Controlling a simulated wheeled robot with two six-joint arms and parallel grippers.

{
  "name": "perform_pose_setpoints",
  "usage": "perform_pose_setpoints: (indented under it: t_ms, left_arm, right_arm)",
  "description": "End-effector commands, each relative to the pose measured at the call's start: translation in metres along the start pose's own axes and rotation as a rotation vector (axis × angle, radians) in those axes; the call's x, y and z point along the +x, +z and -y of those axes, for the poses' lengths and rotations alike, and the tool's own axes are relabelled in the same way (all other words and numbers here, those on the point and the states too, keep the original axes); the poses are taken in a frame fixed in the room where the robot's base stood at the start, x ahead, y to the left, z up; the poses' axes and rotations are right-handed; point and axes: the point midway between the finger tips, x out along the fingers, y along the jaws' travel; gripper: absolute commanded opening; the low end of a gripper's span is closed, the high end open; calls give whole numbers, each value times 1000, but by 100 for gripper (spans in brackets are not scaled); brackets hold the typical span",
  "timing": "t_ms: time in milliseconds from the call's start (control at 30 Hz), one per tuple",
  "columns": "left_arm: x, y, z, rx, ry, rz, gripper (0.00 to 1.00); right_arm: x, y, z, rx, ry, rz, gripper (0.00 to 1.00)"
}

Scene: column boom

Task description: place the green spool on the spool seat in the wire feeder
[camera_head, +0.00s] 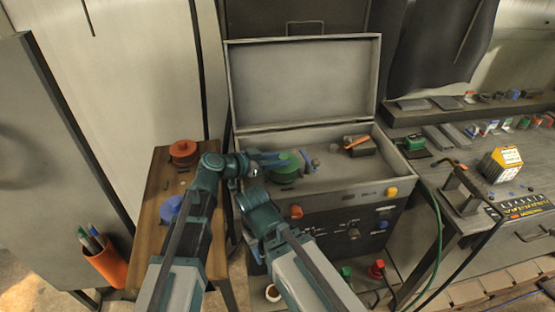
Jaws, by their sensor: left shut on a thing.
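The green spool (285,172) is in the open wire feeder (261,145), toward the left of its interior. My left gripper (270,161) reaches in over the feeder's left wall and is shut on the green spool at its left and upper side. The spool looks about upright, with its round top facing up. The spool seat does not show clearly; the spool and gripper may cover it. I cannot tell whether the spool touches the seat. My right arm comes up from the bottom in front of the feeder, and its fingers do not show.
A wooden side table (151,220) at left holds a red spool (184,150) and a blue spool (171,208). A blue lever (309,161) and a drive unit with a red-orange handle (358,143) sit right of the green spool. The feeder's lid (303,85) stands open behind.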

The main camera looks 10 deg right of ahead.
Motion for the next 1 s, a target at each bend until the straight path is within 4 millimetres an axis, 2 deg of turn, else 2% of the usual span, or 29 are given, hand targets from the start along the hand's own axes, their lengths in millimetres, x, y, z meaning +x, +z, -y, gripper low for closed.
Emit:
perform_pose_setpoints:
  t_ms: [33, 100, 533, 567, 700, 1000]
  left_arm:
    - [4, 9, 0, -2, 0, -3, 0]
    - [4, 12, 0, -2, 0, -3, 0]
    - [5, 14, 0, -2, 0, -3, 0]
    - [5, 14, 0, 0, 0, 0, 43]
    - [5, 13, 0, 0, 0, 0, 68]
    - [4, 12, 0, 0, 0, 0, 69]
  right_arm:
    - [10, -1, 1, 0, 0, 0, 50]
    - [13, -1, 1, 0, 0, 0, 50]
    - [15, -1, 2, 0, 0, 0, 50]
    - [14, -1, 1, 0, 0, 0, 50]
    - [14, -1, 1, 0, 0, 0, 50]
    - [13, -1, 1, 0, 0, 0, 50]
